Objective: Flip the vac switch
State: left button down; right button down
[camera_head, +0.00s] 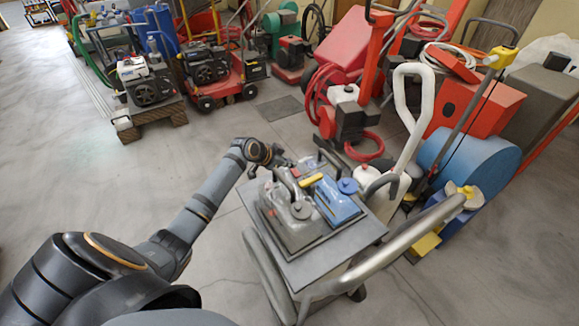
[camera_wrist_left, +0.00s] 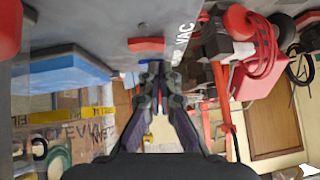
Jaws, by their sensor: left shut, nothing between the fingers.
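A grey machine (camera_head: 290,222) with a handle sits on the cart at lower centre in the head view. In the left wrist view its grey panel (camera_wrist_left: 100,28) fills the top, with a red switch (camera_wrist_left: 146,44) and white "VAC" lettering (camera_wrist_left: 183,36) to the right of it. My left gripper (camera_head: 284,161) reaches in at the machine's far side. In the left wrist view its fingers (camera_wrist_left: 158,72) are together and empty, with tips just below the red switch and the lettering. I cannot tell whether they touch the panel. My right gripper is not in view.
A blue unit (camera_head: 337,203) with a blue cap and a yellow part stands beside the machine on the cart top (camera_head: 348,238). A metal handle bar (camera_head: 400,246) crosses the cart's right side. Red equipment and hoses stand behind. Open floor (camera_head: 200,110) lies to the left.

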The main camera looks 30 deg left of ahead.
pick_arm(q)
jog(key=shift+a+f, duration=0.1)
jog(key=shift+f, duration=0.65)
jog(key=shift+a+f+b, duration=0.1)
jog(key=shift+f+b, duration=0.35)
jog(key=shift+f, duration=0.05)
jog(key=shift+r, duration=0.2)
jog(key=shift+p, duration=0.3)
